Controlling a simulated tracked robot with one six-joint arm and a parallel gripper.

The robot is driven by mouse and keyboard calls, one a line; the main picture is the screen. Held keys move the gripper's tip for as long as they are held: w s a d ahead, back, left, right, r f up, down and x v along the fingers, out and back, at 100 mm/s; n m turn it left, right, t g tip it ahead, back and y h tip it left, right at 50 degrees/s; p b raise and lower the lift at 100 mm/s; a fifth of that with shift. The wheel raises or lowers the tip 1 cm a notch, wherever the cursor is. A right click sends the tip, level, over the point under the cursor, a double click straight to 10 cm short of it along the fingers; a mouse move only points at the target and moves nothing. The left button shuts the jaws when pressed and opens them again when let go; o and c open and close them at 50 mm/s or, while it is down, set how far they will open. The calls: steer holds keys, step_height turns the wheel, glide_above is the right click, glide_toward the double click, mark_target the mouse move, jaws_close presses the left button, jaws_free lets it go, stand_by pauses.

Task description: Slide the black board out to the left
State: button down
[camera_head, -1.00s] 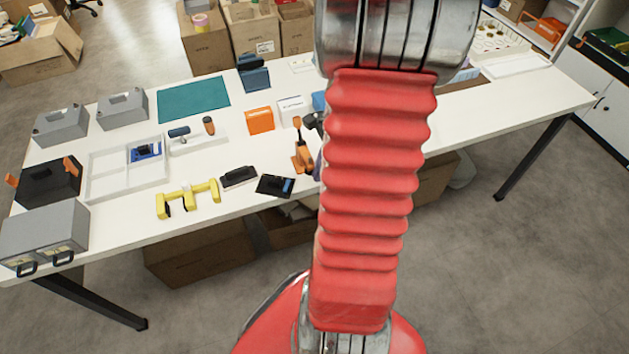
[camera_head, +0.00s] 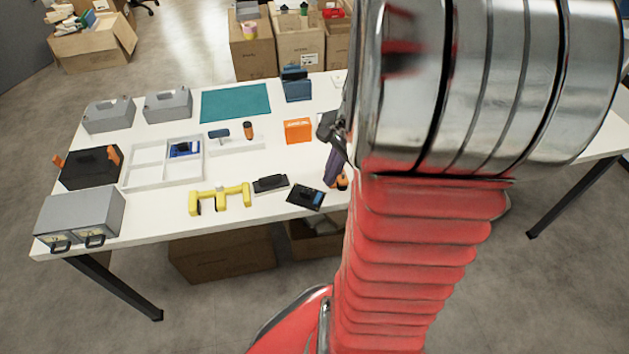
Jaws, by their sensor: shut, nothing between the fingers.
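The black board (camera_head: 306,197) is a small flat dark square with a blue part on its right. It lies at the front edge of the table, right of a black block (camera_head: 270,184). An orange-and-dark tool is mostly hidden behind the gripper.
A yellow bracket (camera_head: 220,197) stands left of the black block. Grey cases (camera_head: 80,215) stand at the far left. My arm hides the table's right part.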

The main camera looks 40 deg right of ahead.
steer(key=s+a+r+n+t+h, duration=0.1)
steer(key=a+r+n+t, duration=0.1)
steer(key=a+r+n, duration=0.5)
steer(key=s+a+r+n+t, duration=0.1)
steer(key=a+r+n+t, duration=0.1)
steer(key=a+r+n, duration=0.5)
steer(key=a+n, duration=0.5)
steer(key=a, duration=0.4)
steer(key=shift+s+r+h, duration=0.25)
steer(key=shift+h, duration=0.15)
